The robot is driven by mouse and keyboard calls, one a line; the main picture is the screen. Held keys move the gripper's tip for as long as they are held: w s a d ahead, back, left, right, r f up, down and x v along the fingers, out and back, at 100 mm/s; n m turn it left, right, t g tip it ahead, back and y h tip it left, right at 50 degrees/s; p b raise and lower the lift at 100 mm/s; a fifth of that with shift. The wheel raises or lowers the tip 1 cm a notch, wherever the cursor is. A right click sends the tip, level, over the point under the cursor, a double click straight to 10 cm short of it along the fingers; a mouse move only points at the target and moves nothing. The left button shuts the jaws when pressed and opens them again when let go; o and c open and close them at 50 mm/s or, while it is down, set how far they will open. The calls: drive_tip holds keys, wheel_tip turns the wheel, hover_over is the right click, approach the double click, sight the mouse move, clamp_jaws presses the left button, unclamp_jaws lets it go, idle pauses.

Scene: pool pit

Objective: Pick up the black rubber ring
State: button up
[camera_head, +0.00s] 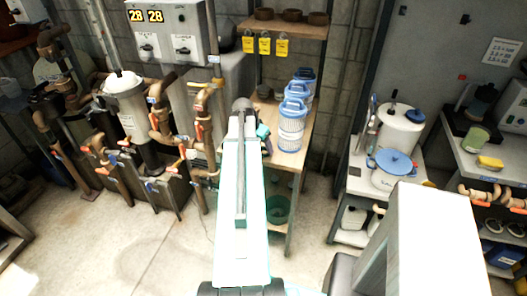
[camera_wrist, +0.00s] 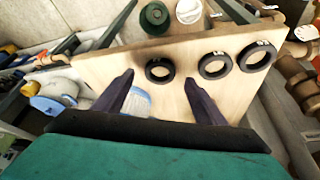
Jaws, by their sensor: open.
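Three black rings lie on a pale wooden surface (camera_wrist: 185,50) in the wrist view: a left ring (camera_wrist: 147,70), a middle ring (camera_wrist: 201,66) and a right ring (camera_wrist: 242,58). The left one looks smallest; the other two carry small pale marks. My gripper (camera_wrist: 159,78) is open and empty, its two dark fingers apart on either side of the view just below the left ring. I cannot tell the height of the fingertips above the wood. In the head view my arm reaches to the wooden shelf unit, and the rings cannot be made out there.
Blue-topped filter cartridges (camera_head: 291,128) stand on the wooden shelf (camera_head: 301,160) beside my arm. Yellow tags (camera_head: 264,46) hang above. A blue-lidded pot (camera_head: 391,165) stands on the right bench. Pipes with valves (camera_head: 160,120) fill the left. Floor (camera_head: 150,250) at lower left is clear.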

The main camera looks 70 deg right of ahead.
sight(264, 153)
drive_tip(key=shift+p+x, duration=0.5)
drive_tip(key=shift+x, duration=1)
drive_tip(key=c, duration=1.1)
